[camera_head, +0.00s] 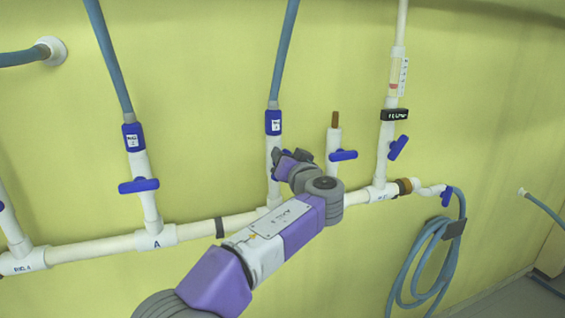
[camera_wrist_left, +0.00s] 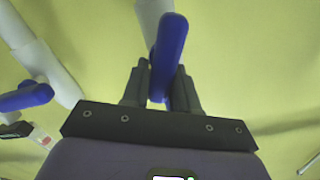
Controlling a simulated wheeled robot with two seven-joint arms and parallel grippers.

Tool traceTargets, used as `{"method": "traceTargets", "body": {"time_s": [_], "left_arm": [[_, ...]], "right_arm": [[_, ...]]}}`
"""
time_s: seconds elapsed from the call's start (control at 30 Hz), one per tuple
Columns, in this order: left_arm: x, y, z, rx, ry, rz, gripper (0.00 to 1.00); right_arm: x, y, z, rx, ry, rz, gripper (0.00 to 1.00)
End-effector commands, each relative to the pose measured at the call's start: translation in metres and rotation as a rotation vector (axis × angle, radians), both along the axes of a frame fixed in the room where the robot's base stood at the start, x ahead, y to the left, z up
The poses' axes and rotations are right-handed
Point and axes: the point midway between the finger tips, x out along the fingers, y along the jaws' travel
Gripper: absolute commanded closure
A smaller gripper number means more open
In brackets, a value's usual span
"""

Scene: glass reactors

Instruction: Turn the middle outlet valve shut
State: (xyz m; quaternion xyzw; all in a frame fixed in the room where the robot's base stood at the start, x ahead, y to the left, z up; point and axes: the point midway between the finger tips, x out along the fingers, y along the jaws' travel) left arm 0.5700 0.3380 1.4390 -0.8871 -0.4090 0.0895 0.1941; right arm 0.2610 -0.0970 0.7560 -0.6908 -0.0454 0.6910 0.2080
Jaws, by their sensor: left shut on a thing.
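The middle riser (camera_head: 273,150) is a white pipe with a blue collar (camera_head: 273,122) and a blue hose on top. My left gripper (camera_head: 293,157) is at this riser, and its fingers and wrist hide the valve handle in the head view. In the left wrist view the blue valve handle (camera_wrist_left: 169,48) lies between the two dark fingers of my left gripper (camera_wrist_left: 160,78), which is shut on it. The handle runs lengthwise between the fingers, and a white pipe (camera_wrist_left: 150,18) shows behind its upper end. My right gripper is in neither view.
A white main pipe (camera_head: 102,247) runs along the yellow-green wall. Other blue handles stand at the left riser (camera_head: 138,186), the short capped riser (camera_head: 343,155) and the flow-meter riser (camera_head: 398,147). A coiled hose (camera_head: 396,286) hangs at the right.

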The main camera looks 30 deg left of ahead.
Motion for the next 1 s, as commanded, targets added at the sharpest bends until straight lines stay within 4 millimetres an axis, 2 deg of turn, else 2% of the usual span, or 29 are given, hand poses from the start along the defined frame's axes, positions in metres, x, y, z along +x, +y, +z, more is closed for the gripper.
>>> {"method": "traceTargets", "body": {"time_s": [0.43,1.0], "left_arm": [[0.006,-0.006,-0.007,0.276,0.324,-0.002,1.0],[0.01,-0.008,-0.016,0.606,0.713,-0.001,1.0]], "right_arm": [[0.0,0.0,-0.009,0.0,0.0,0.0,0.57],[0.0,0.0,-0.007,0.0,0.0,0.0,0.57]]}}
